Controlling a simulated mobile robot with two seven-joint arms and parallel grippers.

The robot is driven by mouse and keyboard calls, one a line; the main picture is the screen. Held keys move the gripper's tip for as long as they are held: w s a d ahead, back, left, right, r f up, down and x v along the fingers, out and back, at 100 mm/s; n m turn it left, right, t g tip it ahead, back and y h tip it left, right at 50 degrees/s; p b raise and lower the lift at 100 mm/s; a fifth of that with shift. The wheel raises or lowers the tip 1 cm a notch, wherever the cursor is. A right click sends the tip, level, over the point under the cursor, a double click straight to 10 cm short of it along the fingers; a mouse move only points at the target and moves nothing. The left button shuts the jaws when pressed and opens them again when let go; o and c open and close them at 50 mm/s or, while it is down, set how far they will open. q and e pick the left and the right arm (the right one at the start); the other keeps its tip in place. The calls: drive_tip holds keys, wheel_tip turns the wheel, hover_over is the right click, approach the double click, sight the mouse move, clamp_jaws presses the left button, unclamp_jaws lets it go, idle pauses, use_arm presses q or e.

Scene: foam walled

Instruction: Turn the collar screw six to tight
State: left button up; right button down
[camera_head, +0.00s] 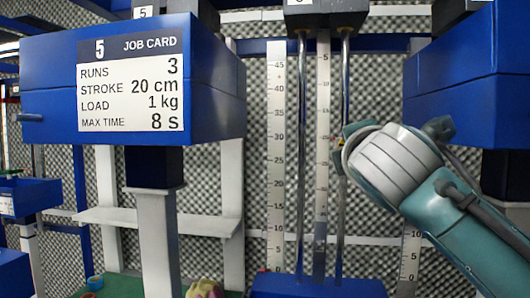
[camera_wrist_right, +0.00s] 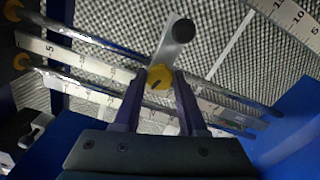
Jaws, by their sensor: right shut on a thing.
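My right arm comes in from the right in the head view, and its gripper (camera_head: 348,148) is at the right-hand chrome rod (camera_head: 345,80). In the right wrist view the gripper (camera_wrist_right: 160,84) has its two fingers shut on a round yellow knob with a dark mark, which I take for the collar screw (camera_wrist_right: 159,77). A grey arm with a black knob (camera_wrist_right: 182,32) stands out just beyond it. In the head view the screw is mostly hidden by my gripper, and I cannot read a number six. My left gripper is in neither view.
A white scale (camera_head: 276,150) and a narrower centre scale (camera_head: 322,110) run upright by the rods, above a blue base (camera_head: 320,287). A blue box with a job card (camera_head: 130,83) juts out at left, another blue box (camera_head: 465,85) at right. Grey foam lines the wall.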

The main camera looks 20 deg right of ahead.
drive_tip(key=shift+f+m+b, duration=0.2)
drive_tip(key=shift+m+b, duration=2.4)
drive_tip(key=shift+m, duration=4.5)
drive_tip(key=shift+c, duration=2.3)
unclamp_jaws()
drive_tip(key=shift+a, duration=0.1)
